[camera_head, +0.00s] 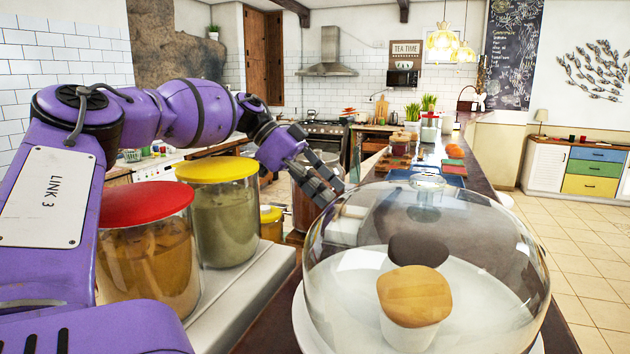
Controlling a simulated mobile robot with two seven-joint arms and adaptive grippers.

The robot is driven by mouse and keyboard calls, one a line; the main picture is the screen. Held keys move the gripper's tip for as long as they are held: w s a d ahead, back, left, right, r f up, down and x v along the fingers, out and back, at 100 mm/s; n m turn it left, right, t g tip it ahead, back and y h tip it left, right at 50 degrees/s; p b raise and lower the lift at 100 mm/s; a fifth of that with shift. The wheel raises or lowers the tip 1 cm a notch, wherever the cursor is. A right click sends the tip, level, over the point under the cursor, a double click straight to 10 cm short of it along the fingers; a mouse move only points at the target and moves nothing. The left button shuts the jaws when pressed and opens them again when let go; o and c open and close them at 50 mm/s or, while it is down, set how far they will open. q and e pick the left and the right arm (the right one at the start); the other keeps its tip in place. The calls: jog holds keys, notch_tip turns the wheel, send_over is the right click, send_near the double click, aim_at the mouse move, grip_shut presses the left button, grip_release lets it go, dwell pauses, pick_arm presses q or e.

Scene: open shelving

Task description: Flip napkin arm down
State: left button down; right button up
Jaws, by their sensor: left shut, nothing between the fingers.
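My left gripper (324,184) hangs from my purple arm, which comes in from the left. Its dark fingers are shut with nothing between them and point down and to the right. The gripper is above and behind the left side of a clear glass dome (322,262). A pale, whitish shape (346,226) shows through the dome's left edge, below the fingers; I cannot tell whether it is the napkin holder. No napkin arm can be made out. My right gripper is out of view.
Two cakes, one tan-topped (414,293) and one dark-topped (418,248), sit under the dome. A red-lidded jar (150,258) and a yellow-lidded jar (222,222) stand at left. A blue tray (440,180) and more items line the counter behind. Floor is open at right.

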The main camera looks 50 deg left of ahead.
pick_arm(q)
jog(key=shift+d, duration=0.15)
dwell(0.4)
jog(key=v, duration=1.2)
jog(key=shift+f, duration=0.1)
dwell(0.6)
